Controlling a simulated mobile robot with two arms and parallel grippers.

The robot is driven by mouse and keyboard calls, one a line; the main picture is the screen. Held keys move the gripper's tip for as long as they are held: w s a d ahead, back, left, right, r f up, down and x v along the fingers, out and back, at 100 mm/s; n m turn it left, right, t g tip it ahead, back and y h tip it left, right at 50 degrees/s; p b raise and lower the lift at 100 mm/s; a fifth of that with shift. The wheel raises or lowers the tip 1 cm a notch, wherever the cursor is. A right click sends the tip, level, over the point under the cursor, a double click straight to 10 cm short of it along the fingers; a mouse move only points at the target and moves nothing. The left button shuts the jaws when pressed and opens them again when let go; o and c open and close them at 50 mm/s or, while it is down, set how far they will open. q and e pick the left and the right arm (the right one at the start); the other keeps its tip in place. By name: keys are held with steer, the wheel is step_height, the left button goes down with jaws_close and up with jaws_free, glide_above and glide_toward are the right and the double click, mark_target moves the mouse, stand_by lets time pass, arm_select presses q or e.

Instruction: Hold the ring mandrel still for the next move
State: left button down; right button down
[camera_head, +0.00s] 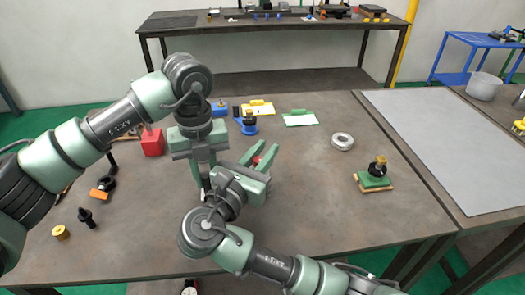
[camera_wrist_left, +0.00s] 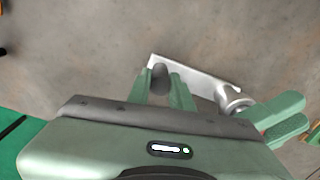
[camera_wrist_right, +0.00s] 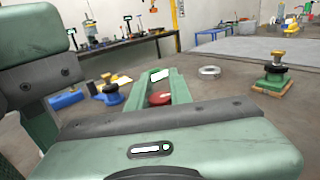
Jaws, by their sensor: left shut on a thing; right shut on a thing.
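My left gripper (camera_head: 201,188) points down over the table and is shut on a dark grey round pin (camera_wrist_left: 159,78). A pale metal bar (camera_wrist_left: 195,78) lies next to the pin, with a short metal cylinder (camera_wrist_left: 236,98) near its right end. My right gripper (camera_head: 257,157) is beside it, fingers pointing away across the table. It is shut on a red rounded part (camera_wrist_right: 160,98), mostly hidden by the fingers; it also shows in the head view (camera_head: 257,161). I cannot tell which held part is the ring mandrel.
A red block (camera_head: 152,142) stands left of my left gripper. A blue-based fixture (camera_head: 248,124) and a green-edged card (camera_head: 300,118) lie behind. A metal ring (camera_head: 342,141) and a green-based fixture (camera_head: 375,178) are to the right. The right front of the table is clear.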

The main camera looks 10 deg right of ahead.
mark_target(256, 163)
steer(key=shift+d, duration=0.15)
stand_by(0.3)
steer(key=c, duration=1.3)
jaws_free()
steer(key=shift+s, duration=0.1)
steer(key=v, duration=0.7)
steer(key=shift+s+a, duration=0.15)
steer(key=shift+a, duration=0.15)
steer(key=shift+o, duration=0.2)
